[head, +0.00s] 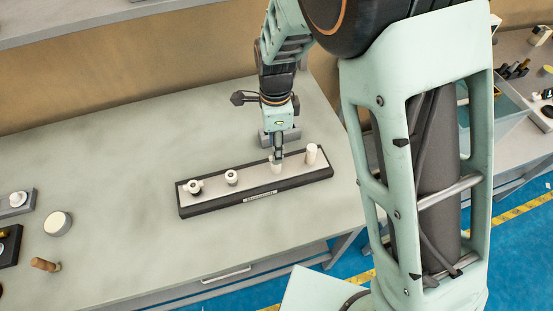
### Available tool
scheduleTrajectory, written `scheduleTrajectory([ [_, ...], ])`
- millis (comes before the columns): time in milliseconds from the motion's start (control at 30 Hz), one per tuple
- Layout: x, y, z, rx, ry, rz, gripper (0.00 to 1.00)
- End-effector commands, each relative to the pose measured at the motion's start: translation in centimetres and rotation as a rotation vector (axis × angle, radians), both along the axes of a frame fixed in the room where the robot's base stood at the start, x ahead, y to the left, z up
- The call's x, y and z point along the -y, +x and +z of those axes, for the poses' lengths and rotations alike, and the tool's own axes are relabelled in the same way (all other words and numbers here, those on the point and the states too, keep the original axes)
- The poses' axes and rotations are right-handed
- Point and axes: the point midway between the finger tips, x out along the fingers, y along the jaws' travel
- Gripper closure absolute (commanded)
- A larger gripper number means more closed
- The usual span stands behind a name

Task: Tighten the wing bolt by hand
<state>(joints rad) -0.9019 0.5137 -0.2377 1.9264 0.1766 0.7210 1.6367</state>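A long dark-edged fixture board (220,200) lies on the bench, with a row of several pale fittings on it. The leftmost fitting (194,186) has a lobed, wing-like head. The second fitting (231,177) is round with a dark centre. The third fitting (275,168) is a pale stub, and the rightmost fitting (311,154) is a taller plain cylinder. I cannot tell for sure which one is the wing bolt. My gripper (278,157) points down at the third fitting, its tips at or just above the top. The fingers are too small to show their opening or any contact.
The grey bench (120,140) is clear behind the board. At its left are a round pale-topped part (57,223), a brown knob (45,264) and a grey block (17,203). Another bench with small parts stands at the right. My arm covers much of the right side.

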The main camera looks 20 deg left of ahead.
Motion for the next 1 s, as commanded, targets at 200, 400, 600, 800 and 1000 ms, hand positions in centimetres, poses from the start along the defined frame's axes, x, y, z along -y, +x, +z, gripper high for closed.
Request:
scheduleTrajectory([
  [200, 0.0, 0.0, -0.4, 0.0, 0.0, -0.002, 0.62],
  [400, 0.0, 0.0, -1.4, -0.001, 0.0, -0.002, 0.62],
  [600, 0.0, -0.1, -2.4, -0.001, -0.002, -0.002, 0.62],
  [800, 0.0, 0.0, -3.4, -0.001, 0.0, -0.002, 0.62],
  [1000, 0.0, 0.0, -3.6, 0.0, 0.0, -0.002, 0.62],
])
